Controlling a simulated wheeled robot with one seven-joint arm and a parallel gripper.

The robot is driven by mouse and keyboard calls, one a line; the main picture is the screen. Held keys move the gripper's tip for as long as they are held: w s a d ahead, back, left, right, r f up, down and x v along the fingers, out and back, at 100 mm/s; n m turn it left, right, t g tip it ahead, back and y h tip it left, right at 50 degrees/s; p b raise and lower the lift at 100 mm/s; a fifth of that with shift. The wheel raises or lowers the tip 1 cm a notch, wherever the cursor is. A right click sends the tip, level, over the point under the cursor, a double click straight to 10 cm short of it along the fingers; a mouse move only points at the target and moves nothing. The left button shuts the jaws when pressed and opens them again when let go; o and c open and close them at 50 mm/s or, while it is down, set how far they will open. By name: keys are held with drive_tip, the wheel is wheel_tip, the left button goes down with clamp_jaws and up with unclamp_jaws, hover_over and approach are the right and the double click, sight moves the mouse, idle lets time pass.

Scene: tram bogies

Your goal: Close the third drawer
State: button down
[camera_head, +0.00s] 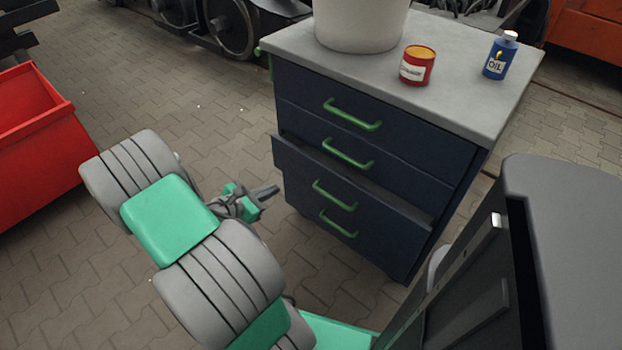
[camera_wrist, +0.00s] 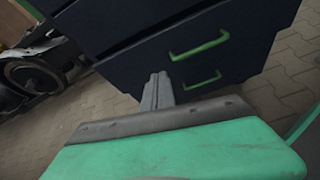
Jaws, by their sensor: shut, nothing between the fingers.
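The dark blue drawer cabinet (camera_head: 440,155) stands right of centre in the head view, with a green handle on each drawer. The third drawer (camera_head: 300,172) from the top is pulled out a little; its upper edge juts past the fronts above. Its handle (camera_head: 334,196) shows in the head view, and a green handle (camera_wrist: 200,45) also shows in the wrist view. My gripper (camera_head: 274,190) is shut and empty, just left of the drawer front. Its fingertips (camera_wrist: 158,78) are in the wrist view before the cabinet's lower part; whether they touch it cannot be told.
On the cabinet's grey top (camera_head: 465,95) stand a white bucket (camera_head: 360,25), a red can (camera_head: 417,66) and a blue oil bottle (camera_head: 499,56). A red bin (camera_head: 35,145) is at the left. Paved floor between bin and cabinet is mostly clear. Wheels (camera_head: 232,25) stand behind.

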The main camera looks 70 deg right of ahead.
sight(317, 166)
drive_tip(key=s+d+f+b, duration=0.1)
drive_tip(key=s+d, duration=0.1)
drive_tip(key=d, duration=0.2)
drive_tip(key=s+d+f+n+b, duration=0.1)
drive_tip(key=s+d, duration=0.2)
drive_tip(key=d, duration=0.1)
drive_tip(key=s+d+f+n+h+b, duration=0.1)
drive_tip(key=s+d, duration=0.1)
drive_tip(key=d, duration=0.3)
drive_tip(key=shift+s+f+g, duration=0.2)
drive_tip(key=shift+g, duration=0.2)
drive_tip(key=shift+s+d, duration=0.15)
drive_tip(key=shift+d, duration=0.35)
drive_tip(key=shift+r, duration=0.1)
